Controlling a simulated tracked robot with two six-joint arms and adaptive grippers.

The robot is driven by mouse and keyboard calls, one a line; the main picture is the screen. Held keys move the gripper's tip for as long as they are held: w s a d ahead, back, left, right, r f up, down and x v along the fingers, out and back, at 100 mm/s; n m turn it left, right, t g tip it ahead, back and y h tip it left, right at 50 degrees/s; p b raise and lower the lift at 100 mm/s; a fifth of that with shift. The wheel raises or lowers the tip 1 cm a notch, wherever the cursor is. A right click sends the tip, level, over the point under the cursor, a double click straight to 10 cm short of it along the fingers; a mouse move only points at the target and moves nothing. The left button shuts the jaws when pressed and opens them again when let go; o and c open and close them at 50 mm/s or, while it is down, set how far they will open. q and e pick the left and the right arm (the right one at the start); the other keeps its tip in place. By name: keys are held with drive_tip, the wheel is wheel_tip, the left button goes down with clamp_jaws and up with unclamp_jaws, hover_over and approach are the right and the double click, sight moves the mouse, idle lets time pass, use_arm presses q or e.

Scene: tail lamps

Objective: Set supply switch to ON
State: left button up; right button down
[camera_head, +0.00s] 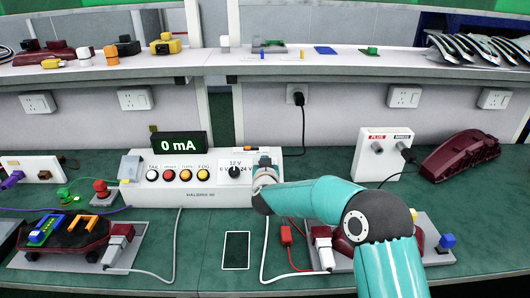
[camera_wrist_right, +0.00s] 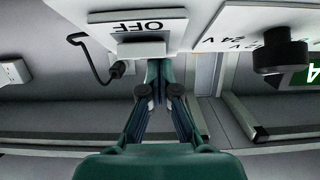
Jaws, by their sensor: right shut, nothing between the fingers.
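The white supply box (camera_head: 190,190) stands on the green bench with a 0 mA display (camera_head: 180,143), several coloured buttons and a black voltage knob (camera_head: 234,171). The knob also shows in the right wrist view (camera_wrist_right: 279,50). There, upside down, a white plate marked OFF (camera_wrist_right: 150,26) has the supply switch (camera_wrist_right: 141,49) beside the lettering. My right gripper (camera_wrist_right: 159,75) is shut and empty, its fingertips close to the switch; contact cannot be told. In the head view my right gripper (camera_head: 264,168) is at the box's right end, and the arm hides part of it. My left gripper is out of view.
A dark red tail lamp (camera_head: 68,233) sits on a left plate. Another plate (camera_head: 432,230) is partly behind my right arm. A white PLUS/MINUS box (camera_head: 383,155) and a red lamp (camera_head: 460,155) stand right. Cables and a black-faced card (camera_head: 236,250) lie in front.

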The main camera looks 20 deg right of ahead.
drive_tip(key=shift+f, duration=0.15)
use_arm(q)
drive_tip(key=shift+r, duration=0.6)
use_arm(e)
drive_tip(key=shift+w+f, duration=0.1)
drive_tip(key=shift+f, duration=0.05)
drive_tip(key=shift+f, duration=0.1)
drive_tip(key=shift+r+p, duration=0.3)
drive_tip(key=shift+p, duration=0.15)
drive_tip(key=r+p, duration=0.1)
drive_tip(key=s+r+p, duration=0.1)
drive_tip(key=r+p, duration=0.1)
drive_tip(key=r, duration=0.1)
drive_tip(key=shift+s+a, duration=0.2)
drive_tip(key=shift+a, duration=0.1)
use_arm(q)
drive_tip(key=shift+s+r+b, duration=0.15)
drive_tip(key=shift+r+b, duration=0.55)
drive_tip(key=shift+b, duration=0.25)
use_arm(e)
drive_tip(key=v, duration=1)
drive_tip(key=shift+r, duration=0.3)
drive_tip(key=shift+d, duration=0.1)
